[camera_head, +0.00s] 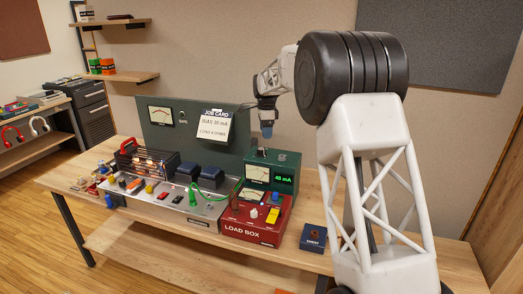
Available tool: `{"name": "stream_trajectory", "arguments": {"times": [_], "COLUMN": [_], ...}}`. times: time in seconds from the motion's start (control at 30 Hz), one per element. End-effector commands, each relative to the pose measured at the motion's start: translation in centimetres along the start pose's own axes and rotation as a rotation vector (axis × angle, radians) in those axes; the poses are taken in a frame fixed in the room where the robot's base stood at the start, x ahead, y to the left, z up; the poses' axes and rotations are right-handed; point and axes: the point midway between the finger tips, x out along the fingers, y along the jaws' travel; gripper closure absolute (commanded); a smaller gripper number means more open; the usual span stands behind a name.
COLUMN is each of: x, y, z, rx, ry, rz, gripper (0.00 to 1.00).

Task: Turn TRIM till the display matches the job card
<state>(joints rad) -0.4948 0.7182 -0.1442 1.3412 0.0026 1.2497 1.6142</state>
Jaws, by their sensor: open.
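The job card (213,125) hangs on the green back panel and appears to read BIAS 35 mA and a load in ohms; the small print is hard to read. A green meter box (284,186) has a needle dial and a lit green display (283,179) that appears to read 45 mA. On its top are a small dark knob (262,153) and a paler round part (282,156); I cannot read which is marked TRIM. My gripper (267,131) points down just above the dark knob, open and seemingly apart from it.
A red load box (257,222) with a dial and a yellow-white switch stands in front of the meter box. A grey amp chassis (165,200) with tubes and a green cable lies to the left. A small dark blue box (313,238) sits at right on the wooden bench (120,151).

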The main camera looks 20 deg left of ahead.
Motion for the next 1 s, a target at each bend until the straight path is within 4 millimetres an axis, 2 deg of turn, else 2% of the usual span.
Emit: {"name": "stream_trajectory", "arguments": {"times": [0.1,0.23,0.73,1.0], "x": [1.0,1.5,1.9,3.9], "y": [-1.1,-1.6,-1.7,-1.6], "z": [1.1,1.6,1.7,1.7], "rx": [0.019,0.03,0.032,0.032], "ry": [0.0,0.001,0.001,0.001], "rz": [0.004,0.008,0.008,0.01], "gripper": [0.36,0.36,0.36,0.36]}}
